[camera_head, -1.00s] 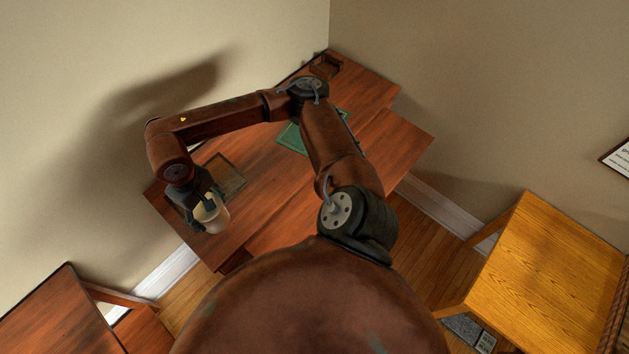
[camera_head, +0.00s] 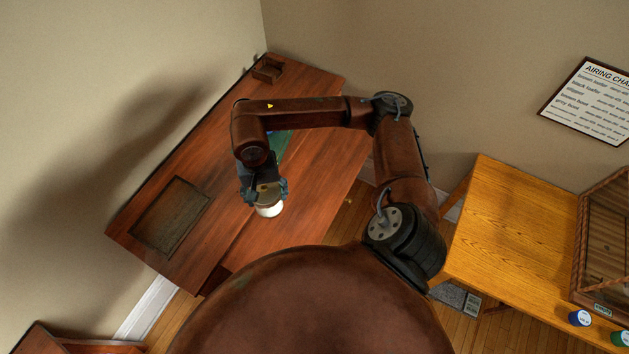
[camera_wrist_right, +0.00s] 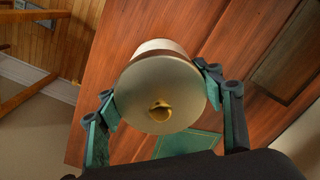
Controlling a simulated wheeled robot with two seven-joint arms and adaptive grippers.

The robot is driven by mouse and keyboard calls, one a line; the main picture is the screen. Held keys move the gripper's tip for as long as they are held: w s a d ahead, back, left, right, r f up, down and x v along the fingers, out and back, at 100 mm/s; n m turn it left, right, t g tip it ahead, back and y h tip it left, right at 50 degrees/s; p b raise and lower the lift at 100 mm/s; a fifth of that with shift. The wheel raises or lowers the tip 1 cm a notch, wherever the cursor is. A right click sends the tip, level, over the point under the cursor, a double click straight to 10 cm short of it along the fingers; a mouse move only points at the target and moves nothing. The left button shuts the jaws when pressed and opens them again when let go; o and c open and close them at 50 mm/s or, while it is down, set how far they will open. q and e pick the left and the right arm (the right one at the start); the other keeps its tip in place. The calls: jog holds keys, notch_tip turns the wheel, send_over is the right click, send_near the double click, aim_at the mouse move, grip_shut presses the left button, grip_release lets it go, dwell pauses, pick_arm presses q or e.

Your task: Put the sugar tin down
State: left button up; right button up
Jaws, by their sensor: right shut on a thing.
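The sugar tin (camera_head: 268,209) is a pale, round tin with a wooden-toned band. In the right wrist view the tin (camera_wrist_right: 150,100) shows a cream lid with a brass knob. My right gripper (camera_head: 264,190) is shut on it, with a green finger on each side of the tin in the right wrist view. The tin is over the front part of the red-brown desk (camera_head: 225,165). I cannot tell if its base touches the wood. My left gripper is not in view.
A small wooden box (camera_head: 268,69) stands at the far end. A yellow wooden table (camera_head: 500,220) with a wooden case (camera_head: 607,235) is at right.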

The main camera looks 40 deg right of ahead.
aim_at(277, 202)
jog(key=s+m, duration=0.1)
jog(key=m, duration=0.1)
jog(key=s+f+m, duration=0.1)
jog(key=m, duration=0.2)
jog(key=s+d+m, duration=0.1)
jog(key=m, duration=0.1)
jog(key=shift+f, duration=0.25)
jog(key=s+d+f+m, duration=0.2)
jog(key=s+m, duration=0.4)
jog(key=m, duration=1)
jog(key=s+d+f+m, duration=0.15)
jog(key=s+m, duration=0.45)
jog(key=m, duration=1)
jog(key=shift+m, duration=0.4)
jog(key=w+d+f, duration=0.2)
jog(key=w+f, duration=0.2)
jog(key=w+d+f+p, duration=0.1)
jog(key=w+d+f, duration=0.1)
jog(key=w+f, duration=0.2)
jog(key=w+d+f+p, duration=0.1)
jog(key=w+d+f, duration=0.1)
jog(key=w+f, duration=0.2)
jog(key=shift+w+f, duration=0.25)
jog(key=shift+f, duration=0.1)
